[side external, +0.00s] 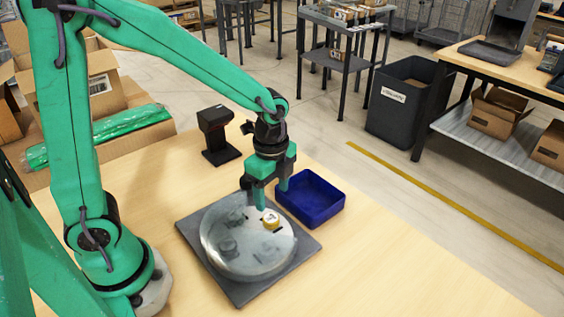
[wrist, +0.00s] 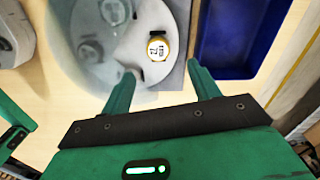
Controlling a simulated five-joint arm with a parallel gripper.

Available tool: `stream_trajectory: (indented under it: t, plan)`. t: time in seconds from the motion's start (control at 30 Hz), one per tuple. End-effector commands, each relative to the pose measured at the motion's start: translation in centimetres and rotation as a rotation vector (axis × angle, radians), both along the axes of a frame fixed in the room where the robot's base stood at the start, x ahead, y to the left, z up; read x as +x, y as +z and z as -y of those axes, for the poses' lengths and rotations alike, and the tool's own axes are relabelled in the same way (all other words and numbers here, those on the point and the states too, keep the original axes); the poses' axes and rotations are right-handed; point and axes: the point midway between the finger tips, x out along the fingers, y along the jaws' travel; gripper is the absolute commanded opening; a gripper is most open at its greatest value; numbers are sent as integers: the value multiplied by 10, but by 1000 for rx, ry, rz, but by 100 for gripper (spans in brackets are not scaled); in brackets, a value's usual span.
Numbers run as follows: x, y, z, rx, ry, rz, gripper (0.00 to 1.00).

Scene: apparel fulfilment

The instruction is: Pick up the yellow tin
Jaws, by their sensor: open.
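The yellow tin (side external: 271,219) has a pale printed top and sits on the right part of a round grey disc (side external: 240,262). In the wrist view the tin (wrist: 157,48) lies ahead of my fingertips, roughly centred between them. My gripper (side external: 272,198) is open and empty, pointing down above the disc close to the tin; it also shows in the wrist view (wrist: 161,72). I cannot tell its exact height above the tin. A short dark mark lies beside the tin on the disc.
The disc is on a dark square base (side external: 236,294). Other round shapes on the disc's left look dim and hazy, perhaps under a see-through cover. A blue bin (side external: 323,213) stands just right of the disc. A black stand-like device (side external: 217,140) is behind. The table's front right is clear.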

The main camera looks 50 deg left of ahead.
Motion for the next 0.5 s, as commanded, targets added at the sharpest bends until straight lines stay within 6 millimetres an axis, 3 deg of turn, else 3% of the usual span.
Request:
stream_trajectory:
  t: [0.3,0.5]
  plan:
    - [-1,-23,-1,1,2,-2,61]
    - [-1,-25,-1,0,3,-1,61]
